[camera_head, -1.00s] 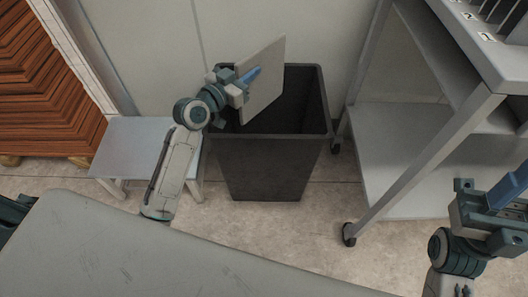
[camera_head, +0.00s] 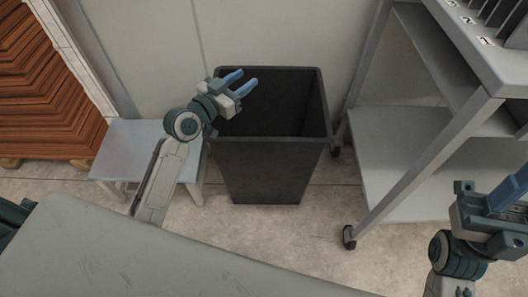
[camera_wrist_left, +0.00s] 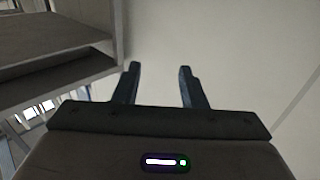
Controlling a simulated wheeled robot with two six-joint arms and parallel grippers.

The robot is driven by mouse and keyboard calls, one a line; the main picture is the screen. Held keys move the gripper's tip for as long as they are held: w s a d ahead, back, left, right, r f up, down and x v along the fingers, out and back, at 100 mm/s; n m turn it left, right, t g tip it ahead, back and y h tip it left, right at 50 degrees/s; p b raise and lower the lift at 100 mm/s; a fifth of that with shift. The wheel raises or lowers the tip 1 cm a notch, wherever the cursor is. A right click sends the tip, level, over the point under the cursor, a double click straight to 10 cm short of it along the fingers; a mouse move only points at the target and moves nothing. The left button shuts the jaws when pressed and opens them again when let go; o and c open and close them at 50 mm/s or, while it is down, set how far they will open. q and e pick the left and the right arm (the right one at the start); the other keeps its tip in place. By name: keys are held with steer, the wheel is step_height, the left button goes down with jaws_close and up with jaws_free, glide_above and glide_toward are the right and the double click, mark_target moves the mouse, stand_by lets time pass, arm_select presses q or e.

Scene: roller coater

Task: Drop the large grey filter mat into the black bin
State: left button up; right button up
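The black bin (camera_head: 268,170) stands upright against the wall in the head view, its mouth open and its inside dark. My left gripper (camera_head: 246,78) is over the left part of the bin's mouth, with its two blue fingers apart and nothing between them. The left wrist view also shows this gripper (camera_wrist_left: 158,72) open and empty, facing a pale wall. The large grey filter mat is not visible in either view; the lower inside of the bin is hidden. My right gripper (camera_head: 506,200) is at the right edge, partly cut off, and its finger gap cannot be made out.
A low grey bench (camera_head: 137,148) stands left of the bin. A grey wheeled shelf rack (camera_head: 405,150) stands close on the right. A large grey surface (camera_head: 120,255) fills the lower left foreground. Bare floor (camera_head: 300,222) shows in front of the bin.

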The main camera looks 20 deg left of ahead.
arm_select(q)
steer(key=v, duration=0.8)
steer(key=shift+p, duration=0.35)
